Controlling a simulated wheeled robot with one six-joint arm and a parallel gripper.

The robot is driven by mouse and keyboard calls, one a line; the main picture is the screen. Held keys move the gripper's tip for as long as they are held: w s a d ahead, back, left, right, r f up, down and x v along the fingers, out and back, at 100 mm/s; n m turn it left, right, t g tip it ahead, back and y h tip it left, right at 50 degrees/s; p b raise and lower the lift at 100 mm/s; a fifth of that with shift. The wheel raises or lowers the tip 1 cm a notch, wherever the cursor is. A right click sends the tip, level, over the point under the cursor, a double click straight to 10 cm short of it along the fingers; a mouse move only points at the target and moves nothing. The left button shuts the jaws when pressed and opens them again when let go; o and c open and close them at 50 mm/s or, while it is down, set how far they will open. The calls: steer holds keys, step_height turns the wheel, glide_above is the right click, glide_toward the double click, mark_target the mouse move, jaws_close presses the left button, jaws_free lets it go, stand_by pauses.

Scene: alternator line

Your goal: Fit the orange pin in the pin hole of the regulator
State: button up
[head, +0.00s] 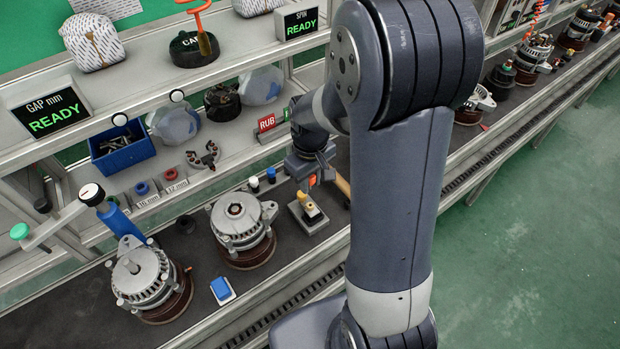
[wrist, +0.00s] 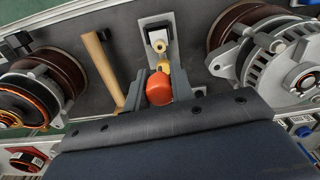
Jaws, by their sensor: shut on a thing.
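My gripper (wrist: 159,82) is shut on the orange pin (wrist: 159,88), whose rounded orange-red head shows between the two fingers in the wrist view. The pin also shows as a small orange spot in the head view (head: 312,181). The regulator, a small dark block with yellowish parts (head: 310,210), sits on a grey plate on the bench. In the wrist view, the regulator (wrist: 158,40) is just beyond the pin, with a yellow part close to the pin's head. The pin's shank and the pin hole are not clearly visible, so I cannot tell whether they touch.
A wooden-handled tool (wrist: 102,70) lies left of the regulator in the wrist view. An alternator (head: 242,225) stands close beside the regulator plate, with another (head: 147,280) farther left. A blue block (head: 222,290) lies near the bench front. Shelves rise behind.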

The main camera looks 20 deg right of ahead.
steer(key=shift+f+b, duration=2.2)
steer(key=shift+f, duration=0.7)
steer(key=shift+f+b, duration=1.3)
steer(key=shift+f, duration=0.2)
steer(key=o, duration=1)
steer(key=shift+r, duration=0.1)
steer(key=shift+o, duration=0.2)
steer(key=shift+r, duration=0.1)
step_height(320, 180, up, 11)
steer(key=shift+f, duration=0.2)
steer(key=shift+f, duration=0.1)
